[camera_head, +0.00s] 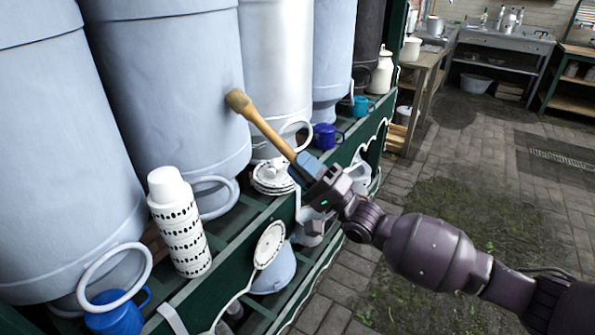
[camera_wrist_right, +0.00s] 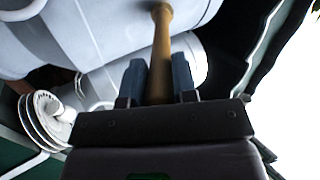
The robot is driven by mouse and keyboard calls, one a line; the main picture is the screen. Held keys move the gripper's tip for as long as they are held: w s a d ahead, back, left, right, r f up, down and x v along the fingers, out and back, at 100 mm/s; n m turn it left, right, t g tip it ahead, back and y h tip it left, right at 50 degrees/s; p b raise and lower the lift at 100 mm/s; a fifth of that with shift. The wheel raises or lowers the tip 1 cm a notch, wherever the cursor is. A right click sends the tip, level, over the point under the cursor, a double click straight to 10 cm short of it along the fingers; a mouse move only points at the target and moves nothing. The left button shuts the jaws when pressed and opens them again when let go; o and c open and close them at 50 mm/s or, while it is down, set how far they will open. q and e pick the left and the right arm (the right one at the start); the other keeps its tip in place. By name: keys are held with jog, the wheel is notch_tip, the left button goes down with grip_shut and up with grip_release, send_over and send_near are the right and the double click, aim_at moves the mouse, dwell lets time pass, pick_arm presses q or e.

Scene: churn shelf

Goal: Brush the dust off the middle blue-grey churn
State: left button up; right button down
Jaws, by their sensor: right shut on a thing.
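The blue-grey churns stand in a row on the green shelf (camera_head: 225,245). I take the second from the left as the middle blue-grey churn (camera_head: 165,95); a paler one stands to its right. My right gripper (camera_head: 305,170) is shut on the wooden handle of a brush (camera_head: 265,127). The brush points up and left, its tan head at this churn's right side; I cannot tell whether it touches. I cannot make out dust clearly. My left gripper is out of view.
A white patterned canister (camera_head: 180,222) stands in front of the churn. Stacked white plates (camera_head: 272,178), a dark blue mug (camera_head: 325,136) and a teal mug (camera_head: 361,106) sit along the shelf edge. A ladle (camera_head: 270,244) hangs at the front. Paved floor (camera_head: 480,190) lies open to the right.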

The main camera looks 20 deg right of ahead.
jog(key=shift+r+p, duration=0.5)
jog(key=shift+r, duration=0.4)
jog(key=shift+s+a, duration=0.35)
jog(key=shift+a, duration=0.05)
pick_arm(q)
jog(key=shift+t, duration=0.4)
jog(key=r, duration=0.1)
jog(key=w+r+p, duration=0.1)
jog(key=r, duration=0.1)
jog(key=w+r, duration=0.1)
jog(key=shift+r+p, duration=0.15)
jog(key=shift+p, duration=0.2)
pick_arm(e)
jog(key=s+a, duration=0.2)
jog(key=a, duration=0.1)
jog(key=shift+s+a+f, duration=0.15)
jog(key=shift+s, duration=0.15)
